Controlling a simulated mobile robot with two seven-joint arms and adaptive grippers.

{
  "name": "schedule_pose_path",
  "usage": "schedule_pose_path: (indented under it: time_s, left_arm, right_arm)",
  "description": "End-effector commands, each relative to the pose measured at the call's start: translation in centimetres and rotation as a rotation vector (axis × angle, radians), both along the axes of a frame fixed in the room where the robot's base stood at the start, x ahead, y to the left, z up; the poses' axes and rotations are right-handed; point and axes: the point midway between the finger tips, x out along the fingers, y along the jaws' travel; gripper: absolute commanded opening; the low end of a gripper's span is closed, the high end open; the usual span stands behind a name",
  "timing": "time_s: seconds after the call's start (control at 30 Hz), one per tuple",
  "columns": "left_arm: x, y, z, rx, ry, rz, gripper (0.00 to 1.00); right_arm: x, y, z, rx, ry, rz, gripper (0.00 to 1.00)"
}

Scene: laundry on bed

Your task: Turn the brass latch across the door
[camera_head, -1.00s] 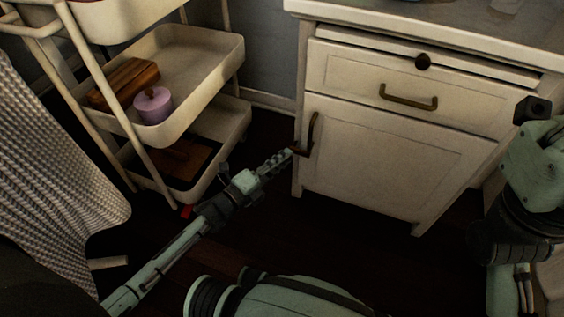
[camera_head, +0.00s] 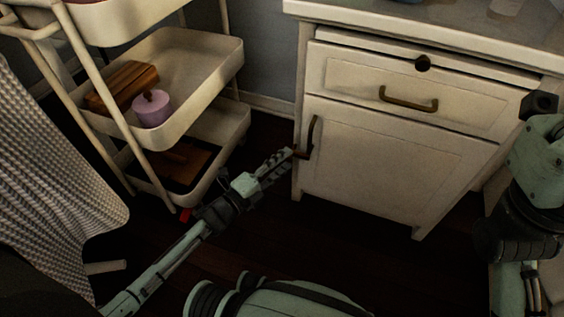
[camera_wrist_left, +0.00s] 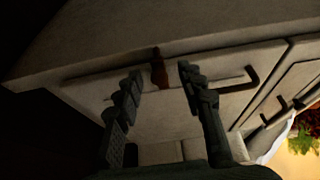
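The brass latch (camera_head: 301,154) is a small reddish-brown piece at the left edge of the cabinet door (camera_head: 385,160), beside the dark door handle (camera_head: 312,136). In the left wrist view the latch (camera_wrist_left: 158,68) lies ahead of the fingertips and between their lines. My left gripper (camera_head: 280,157) points at the latch from the left, with its tips very close to it. In the wrist view its two fingers (camera_wrist_left: 161,72) stand apart with nothing gripped. Whether a finger touches the latch cannot be told. The door looks shut. My right arm shows at the right edge; its gripper is out of view.
A cream trolley (camera_head: 215,75) stands left of the cabinet, holding a wooden block (camera_head: 122,84) and a purple pot (camera_head: 152,108). A drawer (camera_head: 410,90) with a brass handle is above the door. Dark floor lies in front. A woven cloth (camera_head: 55,180) hangs at left.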

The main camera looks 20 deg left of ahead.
Motion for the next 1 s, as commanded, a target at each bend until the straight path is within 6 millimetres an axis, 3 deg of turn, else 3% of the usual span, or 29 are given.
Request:
schedule_pose_path:
  time_s: [0.33, 0.73, 1.0]
  left_arm:
    - [-1.1, 0.5, -0.2, 0.001, 0.003, -0.001, 0.39]
    - [-8.4, 3.8, -0.2, 0.002, 0.004, -0.001, 0.39]
    - [-10.8, 4.9, -0.1, 0.001, 0.0, -0.001, 0.39]
  right_arm:
    - [0.0, 0.0, -0.2, 0.0, 0.01, 0.002, 0.0]
    - [0.0, 0.0, -0.2, 0.0, 0.007, 0.001, 0.0]
    - [0.0, 0.0, -0.2, 0.0, 0.007, 0.001, 0.0]
